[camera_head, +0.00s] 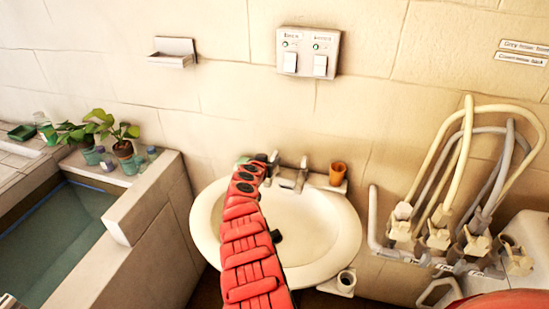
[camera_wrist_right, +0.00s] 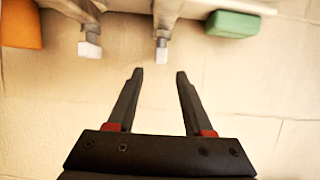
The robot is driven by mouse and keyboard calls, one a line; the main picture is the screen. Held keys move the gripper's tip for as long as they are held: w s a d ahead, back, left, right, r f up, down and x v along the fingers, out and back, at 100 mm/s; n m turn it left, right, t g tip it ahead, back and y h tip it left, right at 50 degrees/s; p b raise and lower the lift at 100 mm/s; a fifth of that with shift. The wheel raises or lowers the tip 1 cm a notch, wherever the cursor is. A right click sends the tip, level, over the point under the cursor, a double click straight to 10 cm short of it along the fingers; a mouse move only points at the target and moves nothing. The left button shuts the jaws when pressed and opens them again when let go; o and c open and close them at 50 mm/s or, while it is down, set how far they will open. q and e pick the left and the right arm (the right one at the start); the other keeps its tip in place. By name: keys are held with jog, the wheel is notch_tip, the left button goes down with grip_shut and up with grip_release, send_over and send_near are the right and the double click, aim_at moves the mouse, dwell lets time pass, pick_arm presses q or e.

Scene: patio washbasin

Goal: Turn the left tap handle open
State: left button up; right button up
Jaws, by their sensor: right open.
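The left tap (camera_head: 274,162) stands at the back rim of the white washbasin (camera_head: 333,255), left of the right tap (camera_head: 301,176). My red right arm reaches over the basin, and its gripper (camera_head: 259,163) is close to the left tap, partly hiding it. The right wrist view appears turned over: the left tap's pale end (camera_wrist_right: 161,45) is just beyond and between the fingertips of my open, empty right gripper (camera_wrist_right: 158,72). No contact shows there. The right tap's end (camera_wrist_right: 90,49) is farther left in that view. My left gripper does not show.
A green block (camera_wrist_right: 233,24) lies beside the left tap, and an orange cup (camera_head: 337,173) stands right of the right tap. Hoses (camera_head: 465,150) hang at the right. A water-filled trough (camera_head: 60,235) with potted plants (camera_head: 123,148) is at the left.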

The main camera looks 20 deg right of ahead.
aim_at(275, 154)
jog(key=shift+w+d+f, duration=0.15)
jog(key=shift+w+d, duration=0.2)
jog(key=shift+d, duration=0.05)
jog(key=b+x, duration=0.1)
jog(key=x, duration=0.2)
jog(key=shift+w+f, duration=0.1)
jog(key=shift+f, duration=0.15)
jog(key=shift+w+d+f+b, duration=0.3)
jog(key=shift+w+b, duration=0.2)
jog(key=shift+b, duration=0.25)
jog(key=shift+w+d+b, duration=0.3)
jog(key=shift+w+b, duration=0.1)
jog(key=shift+w, duration=0.05)
jog(key=shift+r, duration=0.1)
grip_shut()
